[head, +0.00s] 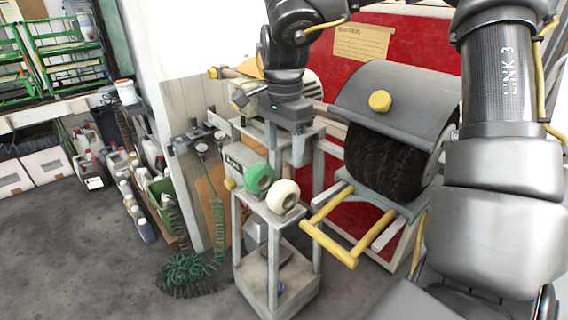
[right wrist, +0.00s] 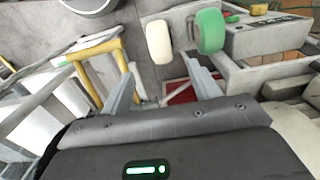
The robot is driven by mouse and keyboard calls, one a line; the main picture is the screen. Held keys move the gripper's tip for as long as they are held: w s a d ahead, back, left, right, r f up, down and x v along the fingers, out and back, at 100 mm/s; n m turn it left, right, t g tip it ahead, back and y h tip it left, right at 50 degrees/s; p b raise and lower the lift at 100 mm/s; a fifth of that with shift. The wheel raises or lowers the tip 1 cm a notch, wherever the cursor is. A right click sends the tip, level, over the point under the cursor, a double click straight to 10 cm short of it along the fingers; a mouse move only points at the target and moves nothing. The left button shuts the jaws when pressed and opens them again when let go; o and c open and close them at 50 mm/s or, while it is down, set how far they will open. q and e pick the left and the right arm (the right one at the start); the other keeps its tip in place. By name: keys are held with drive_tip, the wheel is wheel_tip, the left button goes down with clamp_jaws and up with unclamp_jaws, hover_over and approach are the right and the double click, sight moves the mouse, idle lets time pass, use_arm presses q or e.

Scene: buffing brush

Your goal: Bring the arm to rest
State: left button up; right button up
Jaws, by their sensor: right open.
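My right arm comes in from the right and top of the head view, bending down at its wrist. Its gripper (head: 297,150) hangs in front of the buffing machine, above the small grey stand (head: 300,225). In the right wrist view the two fingers of the gripper (right wrist: 163,88) are spread apart with nothing between them. My left gripper is in neither view.
A black buffing brush (head: 385,165) sits under a grey hood (head: 400,95), behind a yellow bar frame (head: 330,232). A green roll (head: 259,179) and a cream roll (head: 283,196) are on the stand.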

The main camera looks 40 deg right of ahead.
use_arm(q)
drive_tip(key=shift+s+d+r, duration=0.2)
use_arm(e)
wheel_tip(320, 180, up, 2)
drive_tip(key=shift+r, duration=0.2)
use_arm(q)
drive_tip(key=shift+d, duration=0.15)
